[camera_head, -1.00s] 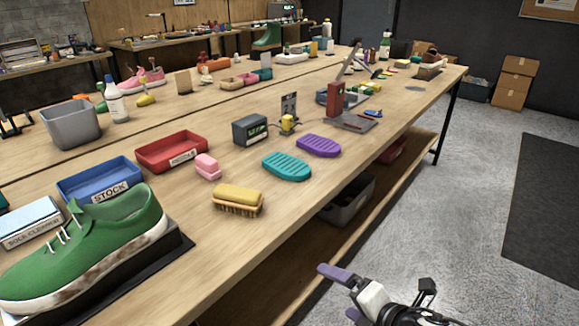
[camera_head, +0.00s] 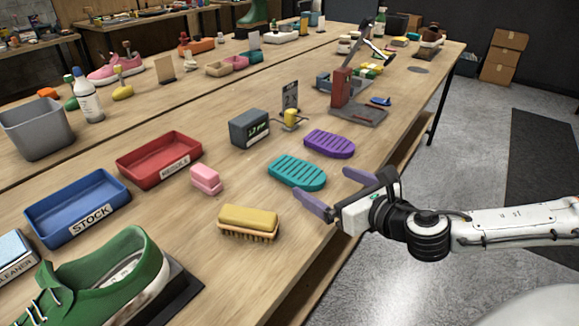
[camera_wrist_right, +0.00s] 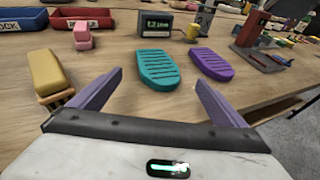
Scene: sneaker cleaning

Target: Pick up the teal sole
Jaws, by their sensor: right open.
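The teal sole (camera_head: 297,172) lies flat on the wooden table near its front edge, with dark grooves across its top. My right gripper (camera_head: 328,190) is open and empty, just right of and nearer than the teal sole, at the table's edge and apart from it. In the right wrist view the teal sole (camera_wrist_right: 157,70) lies ahead, between the two spread purple fingers (camera_wrist_right: 155,92) and beyond them. A purple sole (camera_head: 329,143) lies beside it to the right, and also shows in the wrist view (camera_wrist_right: 211,64). My left gripper is not in view.
A yellow brush (camera_head: 248,219) lies left of the gripper. A pink block (camera_head: 206,178), red tray (camera_head: 122,160), blue tray (camera_head: 50,226) and green sneaker (camera_head: 105,270) are further left. A dark timer box (camera_head: 249,128) and red stand (camera_head: 341,91) stand behind the soles.

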